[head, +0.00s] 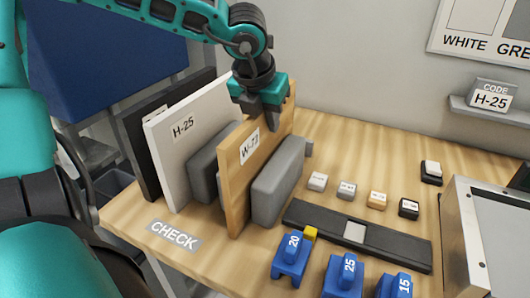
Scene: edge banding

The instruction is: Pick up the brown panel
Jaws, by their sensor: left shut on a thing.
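The brown panel (237,183), labelled W-73 or similar, stands upright on the wooden table among other panels. My left gripper (262,112) is above it, pointing down, and is shut on its top edge near the far end. The panel's lower part sits between grey blocks, and its bottom appears to be at table level. A white panel (170,155) labelled H-25 and a black panel (140,150) stand to its left. My right gripper is not in the view.
Grey blocks (278,182) flank the brown panel. A dark rail (380,243) and blue blocks marked 20 (289,262), 25 (343,279) and 15 (394,288) lie to the right. A metal box (455,225) stands at the right edge. A CHECK label (173,235) marks the front left.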

